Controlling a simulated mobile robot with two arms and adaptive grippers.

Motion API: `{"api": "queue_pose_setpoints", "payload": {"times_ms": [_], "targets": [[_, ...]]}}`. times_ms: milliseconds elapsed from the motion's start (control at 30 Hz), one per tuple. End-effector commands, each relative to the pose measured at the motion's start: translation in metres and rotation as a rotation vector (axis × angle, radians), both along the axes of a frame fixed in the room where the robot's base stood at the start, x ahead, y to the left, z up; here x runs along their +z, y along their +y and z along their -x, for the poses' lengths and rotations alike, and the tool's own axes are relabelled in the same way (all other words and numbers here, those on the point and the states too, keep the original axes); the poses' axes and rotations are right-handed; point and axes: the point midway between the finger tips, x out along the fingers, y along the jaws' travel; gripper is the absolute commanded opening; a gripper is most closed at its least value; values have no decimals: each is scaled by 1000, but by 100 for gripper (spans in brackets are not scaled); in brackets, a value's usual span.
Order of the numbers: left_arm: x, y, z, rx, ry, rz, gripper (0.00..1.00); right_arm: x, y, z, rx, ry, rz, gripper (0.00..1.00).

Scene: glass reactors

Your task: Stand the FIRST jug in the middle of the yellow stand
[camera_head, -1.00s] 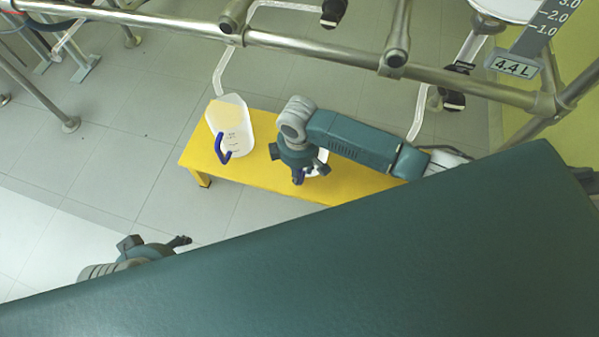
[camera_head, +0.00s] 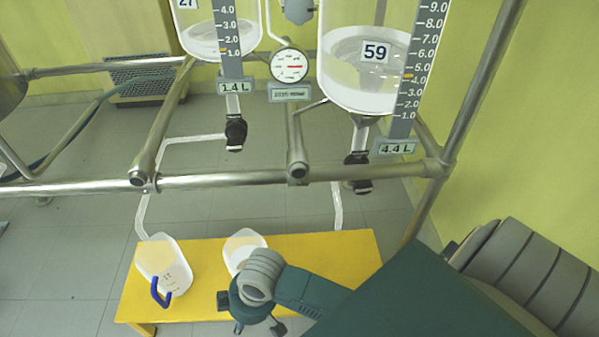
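The yellow stand (camera_head: 330,258) is a low bench in the lower middle of the head view. A whitish jug with pale yellow contents and a blue handle (camera_head: 170,268) stands upright at its left end. A second whitish jug (camera_head: 240,246) is near the stand's middle, partly hidden by my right gripper. Which one is the first jug I cannot tell. My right gripper (camera_head: 256,323) is at the second jug's near side, by the stand's front edge. The wrist hides that jug's handle and lower part, so its grip does not show. My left gripper is out of view.
A metal pipe rail (camera_head: 230,179) crosses above and behind the stand. Glass reactors, one marked 59 (camera_head: 360,88), hang above it, with valves and outlet tubes reaching down. A gauge (camera_head: 289,65) sits between them. The stand's right part is bare.

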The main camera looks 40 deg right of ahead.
Motion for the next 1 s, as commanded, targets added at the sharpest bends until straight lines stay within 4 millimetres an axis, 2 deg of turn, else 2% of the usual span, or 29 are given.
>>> {"api": "queue_pose_setpoints", "payload": {"times_ms": [33, 200, 300, 400, 833, 1000], "targets": [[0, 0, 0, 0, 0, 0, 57, -1, -11, 19, -90, -2, -19, 32], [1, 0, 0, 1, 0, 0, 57, 2, -70, 59, -343, -32, 15, 32], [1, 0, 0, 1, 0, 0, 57, 5, -98, 76, -428, -42, 49, 32], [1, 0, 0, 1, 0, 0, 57, 7, -113, 84, -468, -48, 70, 32], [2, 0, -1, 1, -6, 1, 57, 7, -113, 89, -472, -48, 74, 32], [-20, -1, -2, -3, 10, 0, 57, 7, -109, 95, -471, -46, 74, 32]]}}
